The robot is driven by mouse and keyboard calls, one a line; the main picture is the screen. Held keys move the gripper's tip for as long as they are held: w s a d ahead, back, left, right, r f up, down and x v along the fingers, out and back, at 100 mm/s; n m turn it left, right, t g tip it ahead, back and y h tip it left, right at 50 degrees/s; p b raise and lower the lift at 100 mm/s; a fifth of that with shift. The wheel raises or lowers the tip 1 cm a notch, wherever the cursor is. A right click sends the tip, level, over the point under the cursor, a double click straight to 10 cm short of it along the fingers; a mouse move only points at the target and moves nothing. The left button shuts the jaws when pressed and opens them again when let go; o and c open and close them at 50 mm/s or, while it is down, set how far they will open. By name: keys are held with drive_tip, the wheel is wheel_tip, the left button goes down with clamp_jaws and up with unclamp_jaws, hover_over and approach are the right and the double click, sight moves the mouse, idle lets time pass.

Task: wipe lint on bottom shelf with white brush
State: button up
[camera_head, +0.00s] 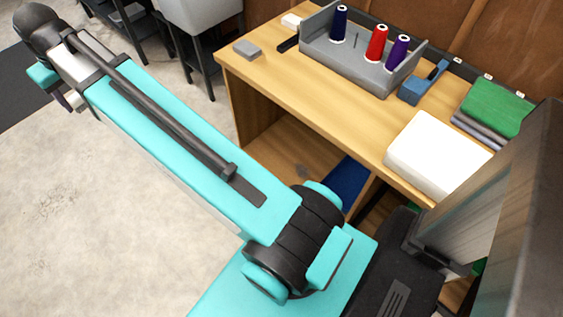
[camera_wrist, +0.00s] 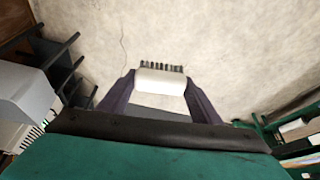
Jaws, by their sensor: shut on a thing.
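The white brush (camera_wrist: 162,80) with dark bristles sits between the two dark fingers of my gripper (camera_wrist: 160,84) in the wrist view. The gripper is shut on it, and pale floor lies behind. In the head view my arm reaches to the upper left, away from the desk; the brush cannot be made out there. The bottom shelf (camera_head: 270,150) is the open wooden space under the desk top, partly hidden by my arm.
The wooden desk (camera_head: 290,75) carries a grey tray (camera_head: 350,66) with thread spools, a blue tape dispenser (camera_head: 418,86), a white block (camera_head: 435,153) and green cloth (camera_head: 495,107). A blue item (camera_head: 346,184) is under the desk. Dark-legged furniture (camera_head: 200,50) stands behind. Floor at left is clear.

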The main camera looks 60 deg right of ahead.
drive_tip(key=shift+d, duration=0.15)
drive_tip(key=s+d+f+m+g+h+b, duration=0.1)
drive_tip(key=s+d+f+m+b, duration=0.35)
drive_tip(key=d+f, duration=0.75)
drive_tip(key=s+d+f+m+g+h+b, duration=0.15)
drive_tip(key=d+f+m+b, duration=0.45)
drive_tip(key=d+f, duration=0.6)
drive_tip(key=s+d+f+m+g+h+b, duration=0.15)
drive_tip(key=s+d+f+m+b, duration=0.35)
drive_tip(key=d+f, duration=0.7)
drive_tip(key=s+d+f+m+g+b, duration=0.1)
drive_tip(key=s+d+f+m+b, duration=0.3)
drive_tip(key=s+f, duration=0.6)
drive_tip(key=s+d+f+m+g+y+b, duration=0.1)
drive_tip(key=s+d+f+m+b, duration=0.4)
drive_tip(key=f, duration=0.9)
drive_tip(key=s+d+f+m+g+b, duration=0.2)
drive_tip(key=s+d+f+m+b, duration=0.2)
drive_tip(key=s+d+f+b, duration=0.5)
drive_tip(key=s+d+f, duration=0.3)
drive_tip(key=s, duration=0.3)
drive_tip(key=shift+s, duration=0.35)
drive_tip(key=shift+f, duration=0.15)
